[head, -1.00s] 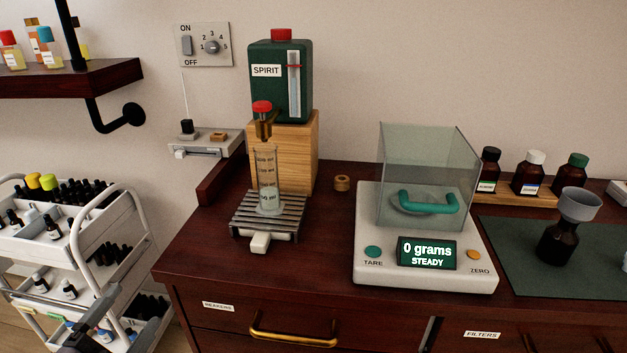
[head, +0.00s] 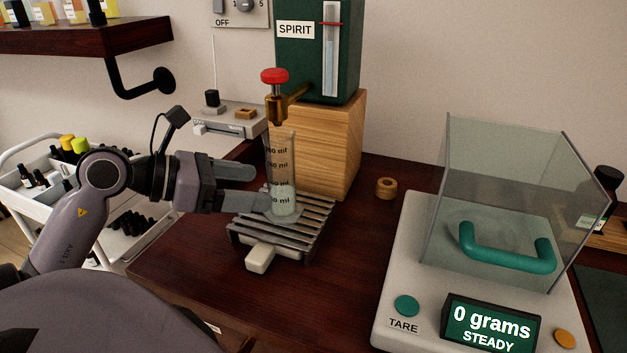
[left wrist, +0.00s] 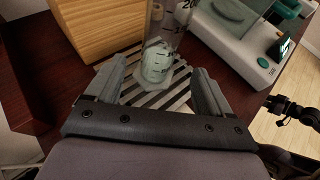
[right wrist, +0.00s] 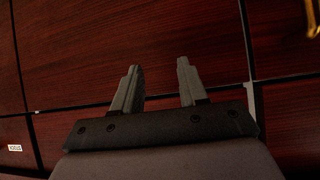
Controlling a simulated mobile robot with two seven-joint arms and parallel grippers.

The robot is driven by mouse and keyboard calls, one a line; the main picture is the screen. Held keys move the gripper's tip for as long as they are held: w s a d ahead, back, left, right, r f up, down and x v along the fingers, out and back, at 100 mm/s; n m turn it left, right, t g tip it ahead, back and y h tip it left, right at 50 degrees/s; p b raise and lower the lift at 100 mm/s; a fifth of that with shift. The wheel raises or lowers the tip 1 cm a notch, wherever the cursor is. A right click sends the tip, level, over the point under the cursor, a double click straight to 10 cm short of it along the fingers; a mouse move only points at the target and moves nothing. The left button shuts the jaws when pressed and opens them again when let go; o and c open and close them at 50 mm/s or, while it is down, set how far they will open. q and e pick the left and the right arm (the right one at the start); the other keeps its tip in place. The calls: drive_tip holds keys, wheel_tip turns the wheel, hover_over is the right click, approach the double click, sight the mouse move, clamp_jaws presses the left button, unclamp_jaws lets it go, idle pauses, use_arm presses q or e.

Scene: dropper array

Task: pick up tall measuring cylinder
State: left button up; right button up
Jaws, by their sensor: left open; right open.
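The tall measuring cylinder (head: 281,170) is clear with dark ml marks and some pale liquid at the bottom. It stands upright on the slatted metal drip tray (head: 262,241), under the brass tap (head: 284,103) of the spirit dispenser. My left gripper (head: 258,184) is open and level, at the cylinder's left side near its lower part. In the left wrist view the cylinder (left wrist: 158,62) stands ahead, between and slightly beyond the two open fingers (left wrist: 162,87). My right gripper (right wrist: 158,80) is open and empty, facing dark wooden drawer fronts.
The green spirit tank (head: 340,60) sits on a wooden block (head: 335,150) behind the cylinder. A scale (head: 397,262) with a glass cover stands to the right. A small wooden ring (head: 386,187) lies between. A white trolley (head: 20,195) is at the left.

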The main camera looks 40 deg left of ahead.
sight(267, 188)
use_arm(q)
drive_tip(key=shift+w+d+f, duration=0.2)
drive_tip(key=shift+w+d, duration=0.1)
drive_tip(key=shift+w, duration=0.25)
drive_tip(key=shift+f+p+x, duration=0.1)
drive_tip(key=shift+p+x, duration=0.25)
drive_tip(key=shift+x, duration=1.05)
drive_tip(key=shift+f+p+x, duration=0.15)
drive_tip(key=shift+p+x, duration=0.2)
drive_tip(key=shift+x, duration=1.1)
drive_tip(key=shift+a, duration=0.15)
drive_tip(key=c, duration=1.4)
drive_tip(key=shift+r, duration=0.15)
